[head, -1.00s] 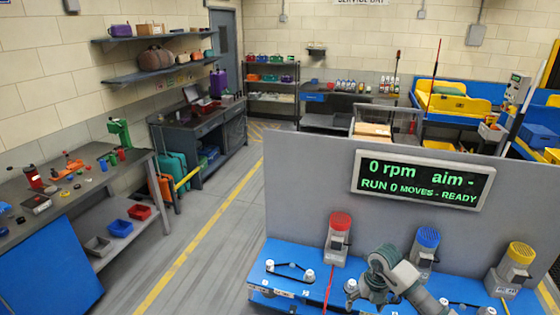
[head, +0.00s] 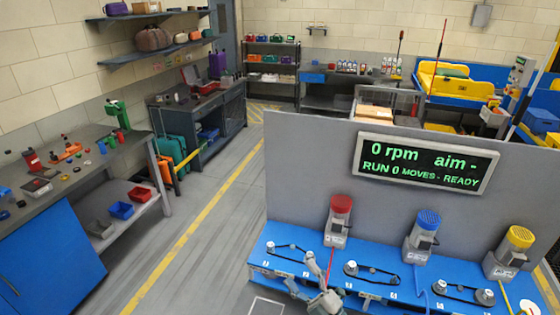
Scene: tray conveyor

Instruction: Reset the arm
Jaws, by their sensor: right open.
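My right gripper (head: 302,272) is at the bottom centre of the head view, over the front of the blue deck (head: 388,284). It is open, with nothing seen between its fingers. Its arm comes up from the bottom edge. It is in front of the red-topped motor (head: 339,219) and near the left belt; whether it touches the deck or the red cord (head: 330,262) cannot be told. My left gripper is not in view.
A blue-topped motor (head: 427,232) and a yellow-topped motor (head: 512,250) stand further right. A grey panel (head: 300,160) behind carries a display (head: 427,164) reading 0 rpm, RUN 0 MOVES - READY. A workbench (head: 85,165) is at left, with open floor between.

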